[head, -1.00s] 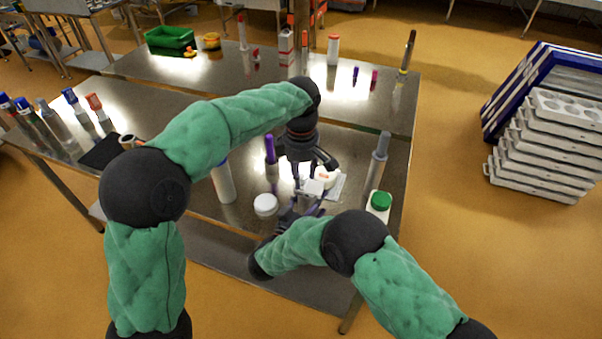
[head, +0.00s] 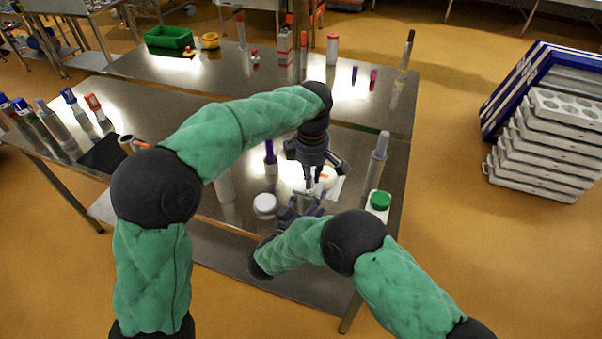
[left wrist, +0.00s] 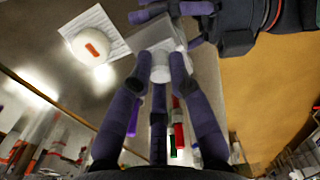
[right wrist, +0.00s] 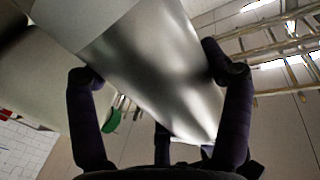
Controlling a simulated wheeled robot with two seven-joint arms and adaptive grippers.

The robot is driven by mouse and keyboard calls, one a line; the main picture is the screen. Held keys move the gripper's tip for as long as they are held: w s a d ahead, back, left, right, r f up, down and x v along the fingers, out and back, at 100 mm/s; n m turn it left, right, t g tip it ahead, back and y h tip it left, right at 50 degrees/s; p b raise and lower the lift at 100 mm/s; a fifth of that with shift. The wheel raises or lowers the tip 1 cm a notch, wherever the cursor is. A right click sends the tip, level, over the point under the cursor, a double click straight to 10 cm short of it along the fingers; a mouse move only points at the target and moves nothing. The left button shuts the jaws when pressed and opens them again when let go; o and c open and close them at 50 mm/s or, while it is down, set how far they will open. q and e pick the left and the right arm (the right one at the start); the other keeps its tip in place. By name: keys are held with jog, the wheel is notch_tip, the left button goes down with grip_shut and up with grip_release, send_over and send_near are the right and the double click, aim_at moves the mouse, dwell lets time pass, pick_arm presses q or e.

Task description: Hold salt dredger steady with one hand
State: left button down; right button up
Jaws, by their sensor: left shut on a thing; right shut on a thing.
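The salt dredger, a shiny metal cylinder (right wrist: 150,60), lies between the fingers of my right gripper (right wrist: 158,85) in the right wrist view. In the head view my right gripper (head: 308,207) is low over the near table, with the dredger mostly hidden by fingers. My left gripper (head: 314,188) comes down from above. In the left wrist view its fingers (left wrist: 160,70) are shut around a pale, short cylindrical piece (left wrist: 160,66) at the dredger's end. I cannot tell whether that piece is the dredger's top.
A white round item with an orange mark (left wrist: 90,46) lies on a paper sheet beside the grippers. A white jar (head: 265,205) stands left, a green-capped jar (head: 379,202) and a tall grey-capped bottle (head: 378,165) right, and a purple-topped bottle (head: 270,157) behind.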

pick_arm(q)
jog(key=shift+s+d, duration=0.2)
jog(key=shift+d, duration=0.45)
jog(key=shift+s+d, duration=0.15)
jog(key=shift+d, duration=0.45)
jog(key=c, duration=1.1)
grip_release()
jog(key=shift+c, duration=0.2)
jog(key=shift+a+r, duration=0.1)
notch_tip(320, 180, up, 12)
